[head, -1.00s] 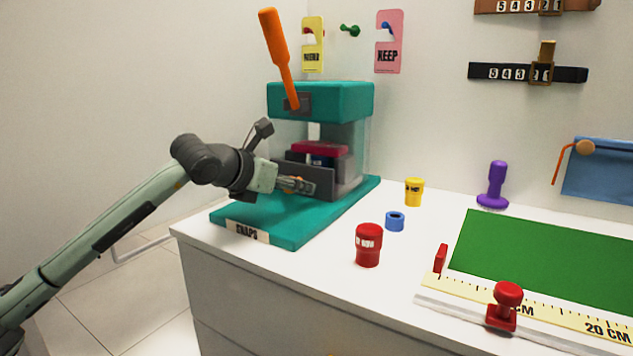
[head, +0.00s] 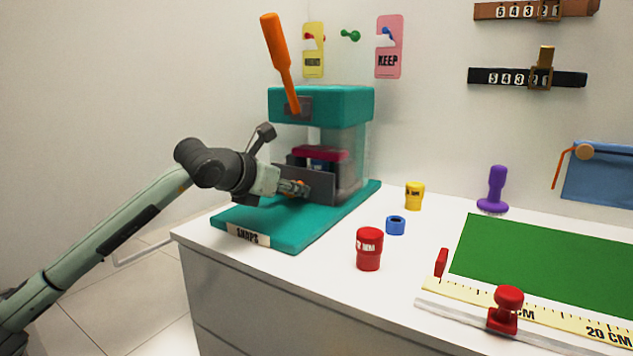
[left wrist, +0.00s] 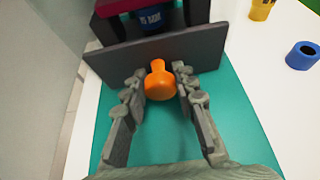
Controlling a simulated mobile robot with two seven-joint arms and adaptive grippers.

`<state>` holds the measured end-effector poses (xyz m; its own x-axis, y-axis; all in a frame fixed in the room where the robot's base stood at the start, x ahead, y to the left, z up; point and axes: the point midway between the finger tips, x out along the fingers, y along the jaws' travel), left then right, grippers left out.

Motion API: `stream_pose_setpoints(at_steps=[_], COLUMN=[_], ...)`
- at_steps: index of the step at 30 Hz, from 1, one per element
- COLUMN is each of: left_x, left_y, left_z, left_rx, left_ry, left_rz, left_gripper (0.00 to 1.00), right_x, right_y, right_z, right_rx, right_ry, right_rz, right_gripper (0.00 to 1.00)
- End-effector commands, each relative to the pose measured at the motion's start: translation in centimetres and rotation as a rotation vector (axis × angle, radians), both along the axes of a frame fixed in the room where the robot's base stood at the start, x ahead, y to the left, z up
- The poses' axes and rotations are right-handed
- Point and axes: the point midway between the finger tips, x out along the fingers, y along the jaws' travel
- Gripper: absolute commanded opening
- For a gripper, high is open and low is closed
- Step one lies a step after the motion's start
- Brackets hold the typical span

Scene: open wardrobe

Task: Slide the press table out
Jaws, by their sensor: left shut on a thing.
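The teal press (head: 322,104) stands on a teal base (head: 290,228) with a label reading "SNAPS", at the left end of the white counter. Its orange lever (head: 276,52) points up. Low in the press is the press table, with a dark grey front plate (head: 318,187). An orange knob (left wrist: 159,82) sticks out from this plate. My left gripper (head: 300,188) is at the plate, with its fingers (left wrist: 160,85) on either side of the knob, shut on it. A dark red block (head: 320,153) and a blue piece (left wrist: 151,18) sit behind the plate. My right gripper is not in view.
On the counter to the right are a red container (head: 369,249), a blue ring (head: 396,225), a yellow container (head: 415,195), a purple stamp (head: 495,187) and a green mat (head: 550,260) with a ruler (head: 560,322). The teal base in front of the plate is clear.

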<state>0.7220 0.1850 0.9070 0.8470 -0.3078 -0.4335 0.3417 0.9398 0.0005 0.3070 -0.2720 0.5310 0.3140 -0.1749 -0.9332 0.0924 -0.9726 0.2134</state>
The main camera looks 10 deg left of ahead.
Motion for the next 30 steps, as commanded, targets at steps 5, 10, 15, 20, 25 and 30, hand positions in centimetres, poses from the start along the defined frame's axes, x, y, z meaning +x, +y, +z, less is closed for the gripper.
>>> stream_pose_setpoints(at_steps=[5,10,15,20,25,30], left_x=[0.1,-0.2,-1.4,-2.5,-3.6,-4.7], left_y=[0.0,0.2,0.6,1.0,1.4,1.8], left_z=[0.0,-0.1,-0.2,-0.3,-0.3,-0.3], left_rx=[-0.001,-0.002,0.0,0.0,0.0,0.0], left_ry=[-0.003,-0.004,-0.002,0.0,0.001,0.003], left_rz=[0.001,0.001,0.001,0.001,0.001,0.0], left_gripper=[0.04,0.04,0.04,0.04,0.04,0.04], right_x=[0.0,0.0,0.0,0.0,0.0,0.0], right_y=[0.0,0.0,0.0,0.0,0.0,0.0], right_z=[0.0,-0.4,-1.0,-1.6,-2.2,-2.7], right_rx=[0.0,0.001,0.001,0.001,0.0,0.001], right_ry=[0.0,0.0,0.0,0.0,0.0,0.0], right_rz=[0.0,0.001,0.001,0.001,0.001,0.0], right_gripper=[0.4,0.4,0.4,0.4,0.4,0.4])
